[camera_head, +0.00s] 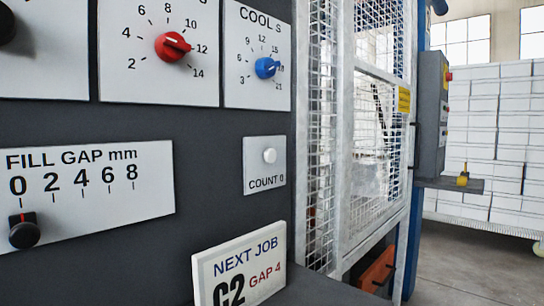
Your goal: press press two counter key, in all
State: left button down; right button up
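The counter key is a small white round button (269,155) on a light plate (251,164) marked "COUNT 0". The plate is mounted on the dark grey press panel, right of the fill gap scale. Neither of my grippers is in the picture, and nothing touches the button. I cannot tell from a label which press this panel belongs to.
A red dial (173,46) and a blue "COOL S" dial (266,68) sit above. A black slider knob (24,231) is at 0 on the fill gap scale. A "NEXT JOB" card (238,268) stands below the counter. A white mesh guard (375,150) rises at right.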

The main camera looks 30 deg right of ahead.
grip_shut()
dwell(1.4)
